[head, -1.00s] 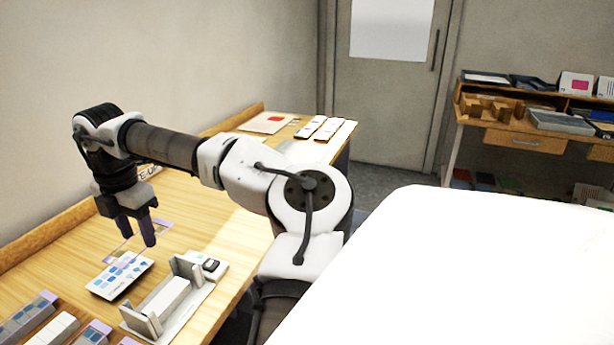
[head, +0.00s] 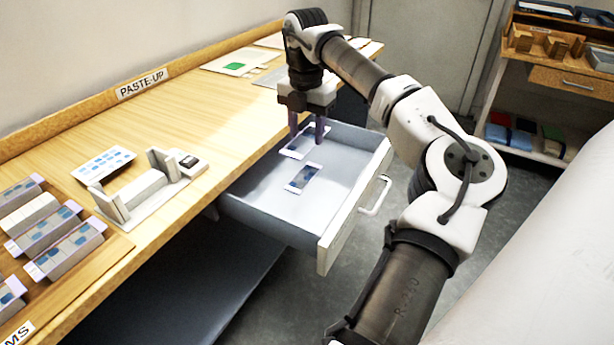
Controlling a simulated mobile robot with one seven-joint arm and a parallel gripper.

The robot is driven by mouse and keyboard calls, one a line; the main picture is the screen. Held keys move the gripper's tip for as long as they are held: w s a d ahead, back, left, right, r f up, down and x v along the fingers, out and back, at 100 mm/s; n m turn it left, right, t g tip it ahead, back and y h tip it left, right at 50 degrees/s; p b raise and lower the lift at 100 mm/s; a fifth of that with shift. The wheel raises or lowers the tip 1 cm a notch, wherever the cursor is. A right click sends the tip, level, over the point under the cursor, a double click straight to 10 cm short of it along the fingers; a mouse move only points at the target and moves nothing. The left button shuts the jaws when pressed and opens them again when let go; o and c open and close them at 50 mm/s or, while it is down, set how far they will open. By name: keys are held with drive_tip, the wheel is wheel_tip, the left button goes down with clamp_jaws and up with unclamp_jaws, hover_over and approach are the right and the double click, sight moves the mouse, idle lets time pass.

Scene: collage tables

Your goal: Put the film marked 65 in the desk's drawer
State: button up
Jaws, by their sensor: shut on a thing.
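The desk's drawer (head: 345,215) is pulled open, a grey tray with a pale front and a bar handle. My gripper (head: 306,139) points down over the back part of the drawer. It is shut on a clear film with a pale edge and a bluish patch (head: 296,151). I cannot tell whether this film touches the drawer floor. A second film (head: 303,178), with a dark blue picture, lies flat in the drawer in front of it. No number can be read on either film.
The desk top (head: 190,120) bears a sheet of blue patches (head: 104,163), a grey-white jig (head: 140,190) and racks of films (head: 65,245) at left. A second desk (head: 565,75) stands at right. The drawer's front part is clear.

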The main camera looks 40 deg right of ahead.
sight(306, 205)
wheel_tip(306, 205, down, 20)
drive_tip(key=shift+r+p, duration=0.1)
drive_tip(key=shift+p, duration=0.25)
drive_tip(key=shift+f, duration=0.2)
drive_tip(key=o, duration=0.9)
drive_tip(key=shift+o, duration=0.2)
wheel_tip(306, 205, up, 12)
drive_tip(key=shift+r+b, duration=0.25)
drive_tip(key=shift+b, duration=0.15)
